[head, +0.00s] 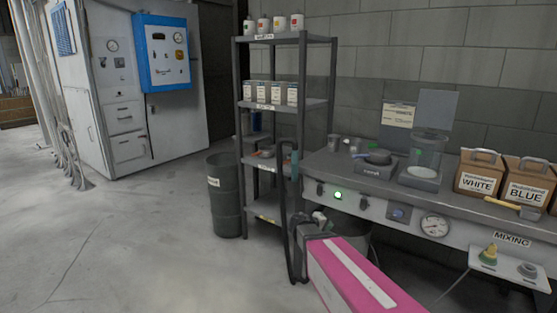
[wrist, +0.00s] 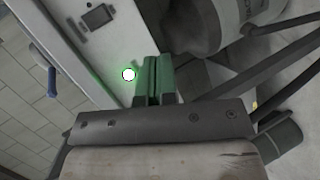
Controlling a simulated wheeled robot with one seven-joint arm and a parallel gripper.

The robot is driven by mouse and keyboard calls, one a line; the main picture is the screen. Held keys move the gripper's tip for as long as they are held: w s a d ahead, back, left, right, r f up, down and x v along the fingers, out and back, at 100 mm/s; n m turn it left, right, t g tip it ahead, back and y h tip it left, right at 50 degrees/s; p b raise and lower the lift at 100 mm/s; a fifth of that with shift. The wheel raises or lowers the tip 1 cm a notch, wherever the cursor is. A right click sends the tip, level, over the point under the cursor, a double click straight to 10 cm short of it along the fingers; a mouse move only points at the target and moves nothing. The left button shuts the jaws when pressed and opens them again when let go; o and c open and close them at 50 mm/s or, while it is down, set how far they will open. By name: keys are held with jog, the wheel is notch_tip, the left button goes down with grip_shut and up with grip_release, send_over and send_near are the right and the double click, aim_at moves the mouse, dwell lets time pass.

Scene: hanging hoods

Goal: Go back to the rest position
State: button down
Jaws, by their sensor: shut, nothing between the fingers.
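My gripper (wrist: 157,62) shows in the wrist view with its two green fingers pressed together and nothing between them. Its tips are close to a round glowing green light (wrist: 129,75) on a pale panel. I cannot tell whether they touch it. In the head view a lit green button (head: 338,195) sits on the front of the mixing bench (head: 455,197). I cannot make out my fingers clearly in the head view. No rest position is marked in either view.
A grey shelf rack (head: 288,105) with bottles and boxes stands left of the bench. A dark bin (head: 224,200) stands beside it. Boxes marked white (head: 478,184) and blue (head: 524,193) sit on the bench. The floor (head: 130,230) at left is clear.

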jog(key=s+a+f+m+g+y, duration=0.1)
jog(key=s+f+m+g+y, duration=0.1)
jog(key=s+y, duration=0.3)
jog(key=s+a+f+m+g+y, duration=0.1)
jog(key=s+f+m+g+y, duration=0.2)
jog(key=s, duration=1)
notch_tip(320, 180, down, 2)
jog(key=g+y, duration=0.2)
jog(key=y, duration=0.1)
jog(key=shift+s+a+f+g, duration=0.15)
jog(key=shift+s+f+g, duration=0.05)
jog(key=shift+s+g, duration=0.1)
